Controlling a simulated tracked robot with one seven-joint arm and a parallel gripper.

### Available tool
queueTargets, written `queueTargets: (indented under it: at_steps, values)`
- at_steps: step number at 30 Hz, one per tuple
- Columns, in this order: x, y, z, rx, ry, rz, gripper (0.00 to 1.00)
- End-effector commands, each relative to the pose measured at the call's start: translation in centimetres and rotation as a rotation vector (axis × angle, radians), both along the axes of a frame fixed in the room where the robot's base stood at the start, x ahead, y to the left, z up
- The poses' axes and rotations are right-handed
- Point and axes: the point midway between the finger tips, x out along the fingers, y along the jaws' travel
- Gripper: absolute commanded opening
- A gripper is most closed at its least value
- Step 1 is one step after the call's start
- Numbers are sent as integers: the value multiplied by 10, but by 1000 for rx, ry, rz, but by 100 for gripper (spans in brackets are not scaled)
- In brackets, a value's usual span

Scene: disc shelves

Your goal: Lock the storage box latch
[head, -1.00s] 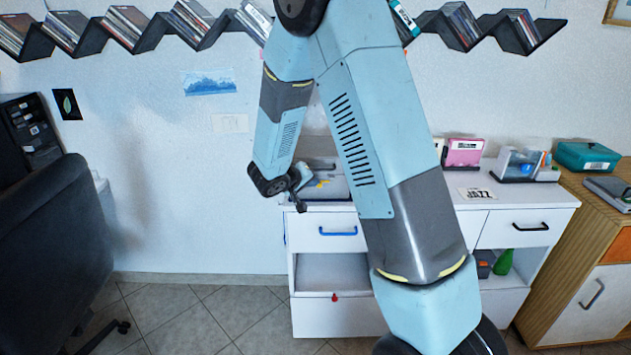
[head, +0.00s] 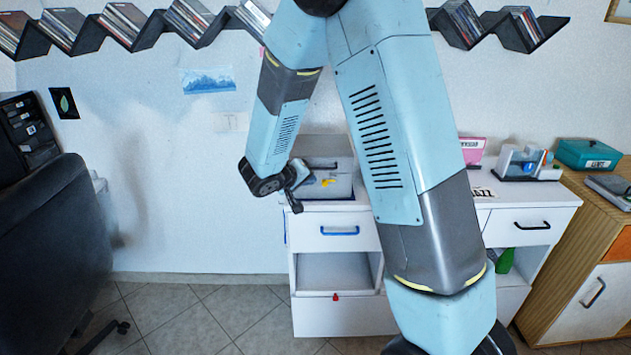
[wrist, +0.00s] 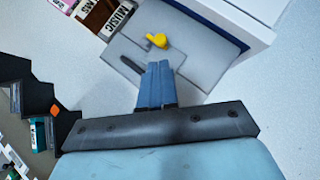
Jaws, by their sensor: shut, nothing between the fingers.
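The grey storage box (head: 342,186) sits on top of the white cabinet, left of my arm in the head view. It also shows in the wrist view (wrist: 205,68), with a dark handle (wrist: 131,66) on it. A small yellow latch (wrist: 157,40) lies on the box, and it shows as a yellow spot in the head view (head: 328,182). My gripper (wrist: 159,66) is shut and empty, its fingertips pointing towards the latch with a small gap in the picture. In the head view my gripper (head: 302,174) is at the box's left side. Contact cannot be told.
The white cabinet (head: 340,316) has a blue-handled drawer (head: 339,231) and an open compartment below. A pink case (head: 473,150), a clear organiser (head: 522,160) and a teal box (head: 588,154) stand to the right. A black chair (head: 55,240) is at left. Zigzag disc shelves hang above.

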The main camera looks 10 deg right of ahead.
Motion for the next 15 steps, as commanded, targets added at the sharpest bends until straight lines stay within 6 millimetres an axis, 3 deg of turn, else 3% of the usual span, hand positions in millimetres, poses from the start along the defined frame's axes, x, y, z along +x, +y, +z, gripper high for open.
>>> queueTargets:
  at_steps: [9,15]
  values:
    - [-34,40,29,1,0,4,0]
    - [-45,52,39,1,0,1,0]
